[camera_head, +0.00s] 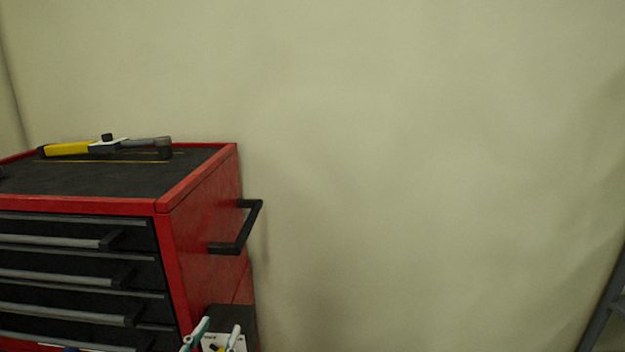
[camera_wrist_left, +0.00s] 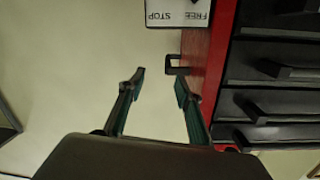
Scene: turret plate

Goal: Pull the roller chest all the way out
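The red roller chest (camera_head: 201,210) with a black top and several dark drawers stands at the left in the head view, close to the wall. It also shows at the right in the left wrist view (camera_wrist_left: 218,50). A black side handle (camera_head: 250,228) sticks out from its right side. Below that is a black box with a white plate (camera_head: 209,341), which reads FREE and STOP upside down in the left wrist view (camera_wrist_left: 178,12). My left gripper (camera_head: 222,326) is open, its fingertips in front of this plate, with nothing seen between them. My right gripper is out of view.
A yellow and grey tool (camera_head: 105,147) lies on the chest top. A plain wall (camera_head: 420,150) fills the back. A dark grey frame (camera_head: 605,310) stands at the far right edge. The floor in front of the chest is out of the head view.

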